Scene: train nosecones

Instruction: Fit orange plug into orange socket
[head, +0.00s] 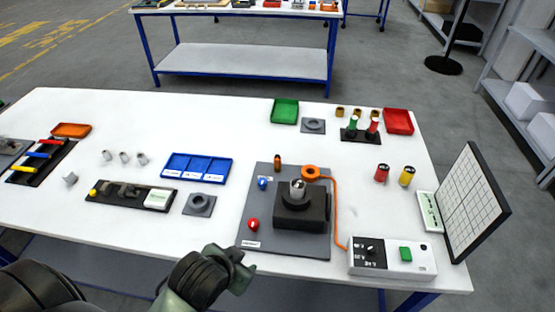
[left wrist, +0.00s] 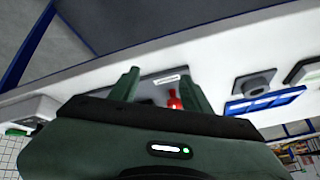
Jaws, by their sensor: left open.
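A small dark-orange upright piece (head: 278,162), likely the orange plug, stands at the back edge of a grey board (head: 258,208) in the head view. An orange ring (head: 311,172) with an orange cable lies on the board's back right, beside a black block with a metal cylinder (head: 298,190). I cannot tell which part is the orange socket. My left gripper (head: 241,264) is open and empty at the table's front edge, in front of the board. In the left wrist view, its fingers (left wrist: 160,92) frame a red piece (left wrist: 174,100) beyond them. My right gripper is not in view.
A blue piece (head: 263,183) and a red piece (head: 253,225) stand on the board's left side. The orange cable runs to a white control box (head: 392,258) at front right. A blue tray (head: 196,167) lies left of the board. Bare table shows at front left.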

